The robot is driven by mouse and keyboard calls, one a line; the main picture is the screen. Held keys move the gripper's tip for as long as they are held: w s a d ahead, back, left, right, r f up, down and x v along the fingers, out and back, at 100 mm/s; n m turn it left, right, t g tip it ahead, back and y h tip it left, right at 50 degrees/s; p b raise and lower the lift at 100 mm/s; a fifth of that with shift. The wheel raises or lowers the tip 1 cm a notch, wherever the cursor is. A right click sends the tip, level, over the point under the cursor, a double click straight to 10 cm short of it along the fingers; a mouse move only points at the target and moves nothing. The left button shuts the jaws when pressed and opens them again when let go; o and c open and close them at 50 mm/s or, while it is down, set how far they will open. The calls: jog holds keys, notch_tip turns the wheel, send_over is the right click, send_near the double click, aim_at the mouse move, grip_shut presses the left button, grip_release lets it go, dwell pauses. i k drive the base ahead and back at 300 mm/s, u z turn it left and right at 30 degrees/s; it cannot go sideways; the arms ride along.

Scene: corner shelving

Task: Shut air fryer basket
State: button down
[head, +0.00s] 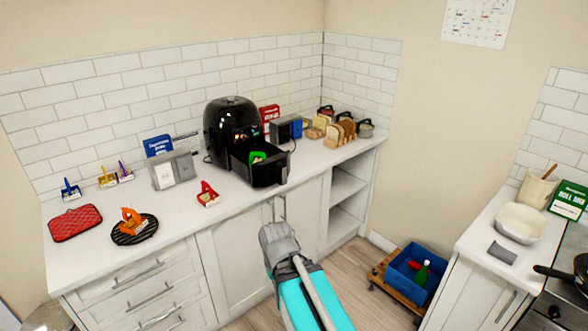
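The black air fryer (224,113) stands on the white counter against the tiled wall, with a lit panel on its front. Its black basket (268,174) is pulled out towards the front edge of the counter. A green item (257,157) lies inside the open basket. The grey and turquoise part of my arm rises from the bottom of the view, in front of the cabinet doors and below the basket. My gripper's fingers cannot be made out. Nothing of mine is seen touching the basket.
A red holder (208,194) stands on the counter left of the basket. A blue crate (410,268) on a wooden dolly sits on the floor. Open shelves (345,190) are at the corner.

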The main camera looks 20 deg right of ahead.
aim_at(276, 168)
jog(key=u, duration=0.1)
jog(key=i, duration=1)
jog(key=z, duration=0.05)
